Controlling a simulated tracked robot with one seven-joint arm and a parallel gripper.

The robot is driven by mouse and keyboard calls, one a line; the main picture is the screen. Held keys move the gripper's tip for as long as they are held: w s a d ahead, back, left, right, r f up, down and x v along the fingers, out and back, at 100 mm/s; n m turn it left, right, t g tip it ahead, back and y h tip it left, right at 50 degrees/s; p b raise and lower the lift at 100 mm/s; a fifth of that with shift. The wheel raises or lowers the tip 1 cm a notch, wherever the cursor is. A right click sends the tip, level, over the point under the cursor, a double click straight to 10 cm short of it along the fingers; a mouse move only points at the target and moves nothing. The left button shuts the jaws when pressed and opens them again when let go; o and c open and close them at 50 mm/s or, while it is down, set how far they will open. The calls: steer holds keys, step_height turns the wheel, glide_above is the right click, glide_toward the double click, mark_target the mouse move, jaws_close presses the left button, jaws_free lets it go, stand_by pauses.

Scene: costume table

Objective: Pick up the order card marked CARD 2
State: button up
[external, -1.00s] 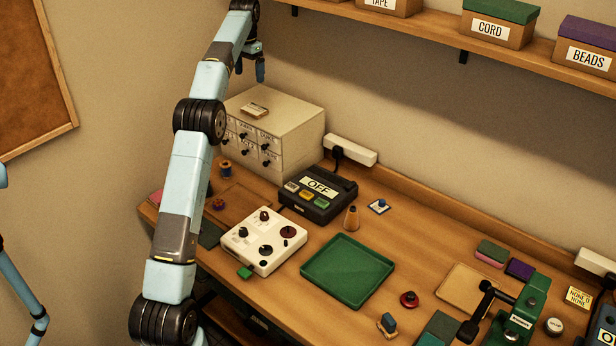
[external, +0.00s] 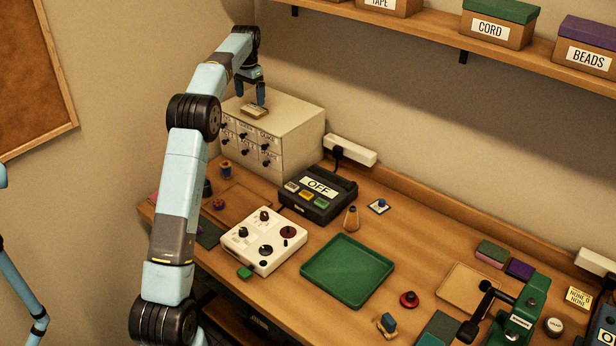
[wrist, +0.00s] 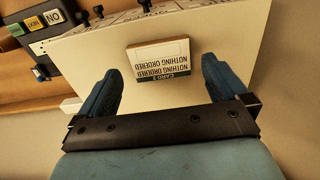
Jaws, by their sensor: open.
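A small tan block with a white printed order card (wrist: 158,69) on it lies on top of the cream drawer cabinet (external: 285,118). In the wrist view its print is upside down and includes "NOTHING ORDERED" and "CARD"; I cannot read the number surely. The card also shows in the external view (external: 254,111). My gripper (external: 250,95) is open and points down just above the cabinet top. In the wrist view its two blue fingers (wrist: 164,70) stand either side of the card, with gaps between them and it.
A shelf with labelled boxes (external: 497,25) hangs above right. The wall is close behind the cabinet.

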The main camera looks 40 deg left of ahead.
mark_target(247, 105)
steer(key=shift+d+f, duration=0.1)
steer(key=shift+f, duration=2.5)
steer(key=shift+c, duration=0.3)
steer(key=c, duration=0.7)
steer(key=shift+o, duration=0.2)
steer(key=shift+r, duration=0.15)
